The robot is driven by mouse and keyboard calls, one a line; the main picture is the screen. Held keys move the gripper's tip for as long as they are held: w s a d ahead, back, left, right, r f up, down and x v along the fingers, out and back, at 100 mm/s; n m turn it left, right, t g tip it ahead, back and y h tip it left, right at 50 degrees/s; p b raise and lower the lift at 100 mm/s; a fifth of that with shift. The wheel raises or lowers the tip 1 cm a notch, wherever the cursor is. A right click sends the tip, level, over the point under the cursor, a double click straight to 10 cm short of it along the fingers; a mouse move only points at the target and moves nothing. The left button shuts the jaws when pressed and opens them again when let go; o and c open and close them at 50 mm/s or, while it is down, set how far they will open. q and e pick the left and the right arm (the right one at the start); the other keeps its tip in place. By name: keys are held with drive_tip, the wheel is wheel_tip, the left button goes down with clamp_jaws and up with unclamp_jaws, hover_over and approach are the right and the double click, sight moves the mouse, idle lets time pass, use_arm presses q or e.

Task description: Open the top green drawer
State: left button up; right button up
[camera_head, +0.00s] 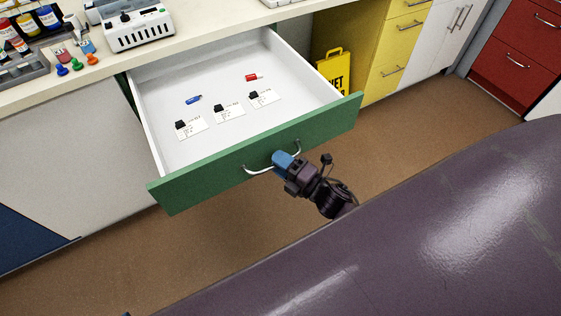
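The green drawer (205,184) is pulled well out from under the counter. Its white inside is open to view. Inside lie a blue item (193,99), a red item (253,77) and a row of white cards with black clips (230,112). My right gripper (283,160) is at the curved silver handle (258,171) on the drawer front, with its blue fingertips over the handle's middle. The fingers hide that part of the handle, so whether they are closed round it cannot be seen. My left gripper is not in view.
The pale counter (185,50) above holds a white device (138,28), bottles and a grey tray. Yellow drawers (388,72) and a yellow sign (335,75) stand right of the drawer, red drawers (515,62) farther right. Brown floor (130,268) is clear in front.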

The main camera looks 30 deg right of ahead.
drive_tip(key=v, duration=1)
drive_tip(key=shift+s, duration=0.4)
drive_tip(key=shift+d, duration=0.15)
drive_tip(key=s+f+m+g+h, duration=0.2)
drive_tip(key=s+m+g+h, duration=0.1)
drive_tip(key=m, duration=0.8)
drive_tip(key=s+d+f+m+g+h, duration=0.1)
drive_tip(key=s+f+m+g+h, duration=0.2)
drive_tip(key=m, duration=0.8)
drive_tip(key=shift+s+d+h, duration=0.3)
drive_tip(key=shift+s+h, duration=0.15)
drive_tip(key=shift+h, duration=0.65)
